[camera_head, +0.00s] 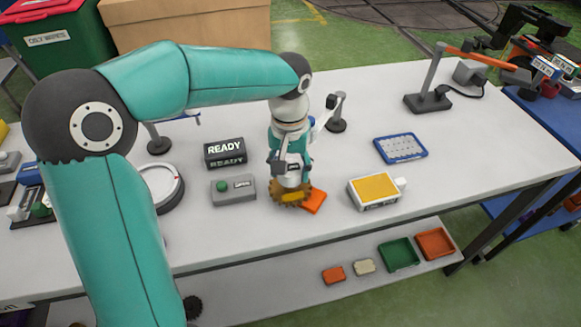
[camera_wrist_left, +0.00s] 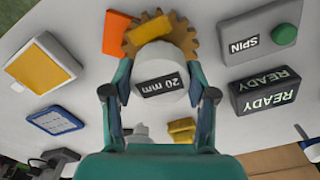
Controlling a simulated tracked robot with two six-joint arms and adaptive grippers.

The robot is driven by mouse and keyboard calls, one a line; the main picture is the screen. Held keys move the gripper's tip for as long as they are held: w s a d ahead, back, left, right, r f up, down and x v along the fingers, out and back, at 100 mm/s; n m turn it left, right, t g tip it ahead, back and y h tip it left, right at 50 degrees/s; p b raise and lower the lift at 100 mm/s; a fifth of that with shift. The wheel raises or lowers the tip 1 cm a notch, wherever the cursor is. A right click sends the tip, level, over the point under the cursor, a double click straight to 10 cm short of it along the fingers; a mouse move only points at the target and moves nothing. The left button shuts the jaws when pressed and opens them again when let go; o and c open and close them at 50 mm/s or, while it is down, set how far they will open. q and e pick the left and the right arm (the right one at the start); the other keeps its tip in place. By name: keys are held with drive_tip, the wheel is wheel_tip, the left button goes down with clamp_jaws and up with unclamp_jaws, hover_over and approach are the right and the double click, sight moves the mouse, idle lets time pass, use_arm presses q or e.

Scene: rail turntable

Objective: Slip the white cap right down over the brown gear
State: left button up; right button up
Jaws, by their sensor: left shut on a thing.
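My left gripper (camera_head: 291,165) is shut on the white cap (camera_head: 291,180), which has a dark "20 mm" label in the left wrist view (camera_wrist_left: 165,68). The fingers (camera_wrist_left: 160,95) grip the cap from both sides. The brown gear (camera_head: 280,199) is directly below the cap in the head view; its toothed rim (camera_wrist_left: 186,36) shows past the cap in the wrist view. A yellow block (camera_wrist_left: 147,30) overlaps the gear's far edge. The cap hides the gear's middle, so I cannot tell whether they touch. My right gripper is not in view.
An orange plate (camera_head: 314,202) lies right of the gear. A grey SPIN box with a green button (camera_head: 222,186) and the READY sign (camera_head: 225,152) stand left. A yellow-topped box (camera_head: 374,189) and blue tray (camera_head: 401,148) are right. A small stand (camera_head: 337,122) is close behind.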

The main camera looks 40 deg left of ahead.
use_arm(q)
drive_tip(key=shift+f+b, duration=1)
drive_tip(key=shift+f, duration=0.55)
idle(2.8)
idle(0.3)
drive_tip(key=o, duration=0.9)
drive_tip(key=shift+r, duration=0.1)
wheel_tip(320, 180, up, 12)
drive_tip(key=shift+f, duration=0.25)
drive_tip(key=shift+r, duration=0.1)
